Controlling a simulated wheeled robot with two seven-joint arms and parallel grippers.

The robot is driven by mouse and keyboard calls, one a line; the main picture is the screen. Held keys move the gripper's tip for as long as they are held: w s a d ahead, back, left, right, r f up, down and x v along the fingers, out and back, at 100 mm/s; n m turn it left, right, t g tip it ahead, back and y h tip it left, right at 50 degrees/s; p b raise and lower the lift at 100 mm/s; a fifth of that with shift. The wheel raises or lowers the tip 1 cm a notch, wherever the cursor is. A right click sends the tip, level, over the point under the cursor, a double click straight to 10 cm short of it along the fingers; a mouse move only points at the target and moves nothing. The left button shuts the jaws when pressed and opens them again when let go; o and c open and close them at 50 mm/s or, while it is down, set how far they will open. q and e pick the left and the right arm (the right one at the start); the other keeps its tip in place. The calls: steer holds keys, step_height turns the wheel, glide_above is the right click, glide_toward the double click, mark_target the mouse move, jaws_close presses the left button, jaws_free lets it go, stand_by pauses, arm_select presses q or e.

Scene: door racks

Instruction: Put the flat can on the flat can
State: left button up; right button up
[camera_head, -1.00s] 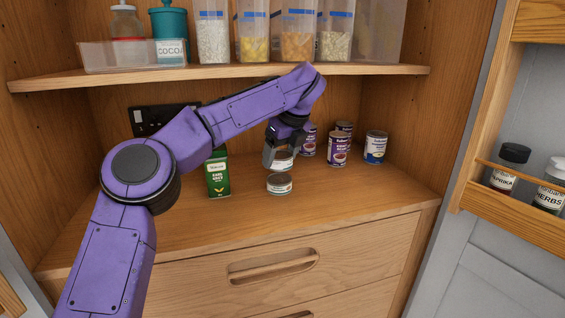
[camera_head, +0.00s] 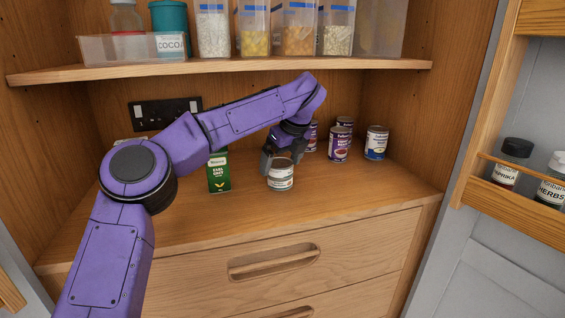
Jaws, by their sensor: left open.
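Two flat cans with pale labels stand one on top of the other on the cupboard counter, the upper can (camera_head: 281,168) directly on the lower can (camera_head: 280,184). They look upright and lined up, and the seam between them is hard to make out. My left gripper (camera_head: 281,159) is open, just behind and above the stack, with its fingers partly hidden by the upper can. I cannot tell whether a finger still touches it. My right gripper is not in view.
A green tea box (camera_head: 218,172) stands close to the left of the stack. Several taller cans, including a purple one (camera_head: 339,146) and a blue-white one (camera_head: 376,143), stand to the right and behind. A shelf (camera_head: 230,67) with containers hangs above my arm. The front right counter is clear.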

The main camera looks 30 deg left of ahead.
mark_target(289, 166)
arm_select(q)
steer(key=p+v, duration=0.1)
steer(key=v, duration=0.6)
steer(key=shift+r, duration=0.1)
